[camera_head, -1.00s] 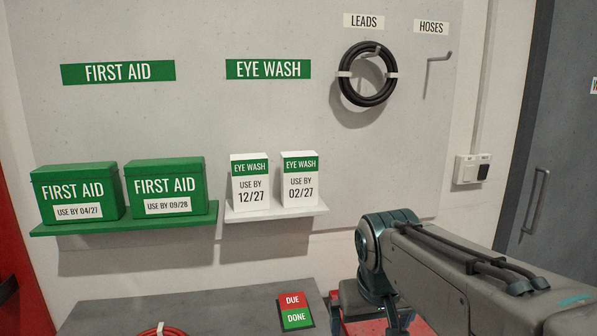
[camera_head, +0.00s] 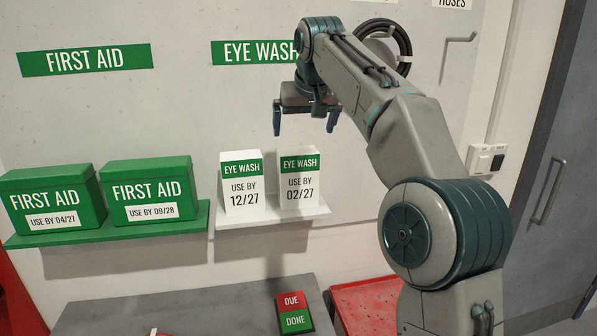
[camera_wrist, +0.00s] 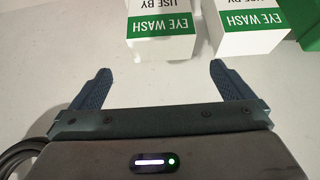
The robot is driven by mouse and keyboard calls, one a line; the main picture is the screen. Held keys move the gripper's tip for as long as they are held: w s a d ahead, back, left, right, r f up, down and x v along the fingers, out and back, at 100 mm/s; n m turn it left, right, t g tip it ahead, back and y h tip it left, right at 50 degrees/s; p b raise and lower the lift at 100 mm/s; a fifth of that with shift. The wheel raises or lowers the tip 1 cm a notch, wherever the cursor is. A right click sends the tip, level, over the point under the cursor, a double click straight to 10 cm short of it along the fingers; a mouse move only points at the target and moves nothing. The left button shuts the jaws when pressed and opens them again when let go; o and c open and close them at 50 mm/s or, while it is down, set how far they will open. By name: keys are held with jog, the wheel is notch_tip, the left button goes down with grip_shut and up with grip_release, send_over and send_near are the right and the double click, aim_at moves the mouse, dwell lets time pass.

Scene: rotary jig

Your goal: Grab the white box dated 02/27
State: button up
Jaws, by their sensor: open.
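The white eye wash box dated 02/27 (camera_head: 300,192) stands upright on a small white shelf (camera_head: 270,217), with a green band near its top. A like box dated 12/27 (camera_head: 242,195) stands to its left, a small gap apart. My gripper (camera_head: 305,122) is open and empty, above the 02/27 box in the head view, its fingers pointing down. In the wrist view, which is upside down, the 02/27 box (camera_wrist: 161,47) lies beyond the open fingers (camera_wrist: 160,75), between their lines; its date is cut off. The 12/27 box (camera_wrist: 249,43) is to its right.
Two green first aid boxes (camera_head: 50,204) (camera_head: 150,191) sit on a green shelf (camera_head: 110,229) at left. A coil of black leads (camera_head: 400,45) hangs behind my arm. A DUE/DONE block (camera_head: 294,314) lies on the grey bench (camera_head: 190,305) below.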

aim_at(299, 151)
jog(key=x, duration=0.8)
jog(key=shift+w+a+f, duration=0.1)
jog(key=shift+w, duration=0.05)
jog(key=shift+s+x, duration=0.2)
jog(key=shift+x, duration=2.45)
jog(key=c, duration=1.1)
